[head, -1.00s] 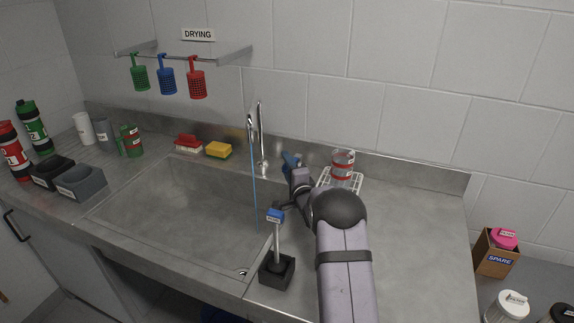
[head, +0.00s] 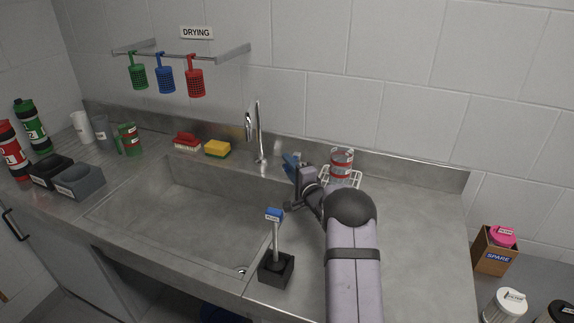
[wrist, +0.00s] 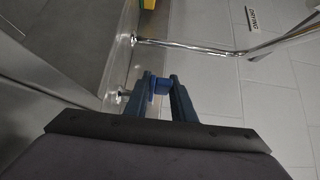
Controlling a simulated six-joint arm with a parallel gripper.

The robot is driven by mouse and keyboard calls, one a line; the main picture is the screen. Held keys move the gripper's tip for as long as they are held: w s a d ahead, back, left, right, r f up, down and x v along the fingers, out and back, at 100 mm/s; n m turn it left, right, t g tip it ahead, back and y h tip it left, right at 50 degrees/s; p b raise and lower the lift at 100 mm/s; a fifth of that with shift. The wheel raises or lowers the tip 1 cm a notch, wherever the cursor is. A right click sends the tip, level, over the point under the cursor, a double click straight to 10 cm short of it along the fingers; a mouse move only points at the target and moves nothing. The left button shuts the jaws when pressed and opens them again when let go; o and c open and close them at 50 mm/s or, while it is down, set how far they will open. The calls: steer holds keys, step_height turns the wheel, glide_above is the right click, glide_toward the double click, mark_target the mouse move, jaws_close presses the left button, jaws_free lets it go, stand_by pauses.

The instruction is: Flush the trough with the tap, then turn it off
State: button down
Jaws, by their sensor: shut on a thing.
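The chrome tap (head: 258,130) stands at the back edge of the metal trough (head: 180,215) in the head view. No water stream shows under its spout. The spout also crosses the wrist view (wrist: 190,47). My gripper (wrist: 162,82) is shut on the blue tap handle (wrist: 160,87), to the right of the tap. In the head view my gripper (head: 291,161) and wrist largely hide the handle. The trough floor looks bare, with a drain (head: 241,269) near its front right corner.
A clear jar with red bands (head: 341,163) stands on a white rack just right of my wrist. A blue-topped tool (head: 275,232) stands in a black holder (head: 276,270) at the trough's front right. A yellow sponge (head: 217,148) and red brush (head: 187,142) lie left of the tap.

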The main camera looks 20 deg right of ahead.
steer(key=shift+w+r, duration=0.1)
steer(key=shift+r, duration=0.45)
steer(key=c, duration=1.6)
jaws_free()
steer(key=shift+c, duration=0.2)
steer(key=shift+f, duration=0.1)
steer(key=shift+f, duration=0.15)
steer(key=shift+s, duration=0.2)
steer(key=shift+s+b, duration=0.85)
steer(key=shift+s, duration=2.75)
steer(key=shift+d, duration=0.1)
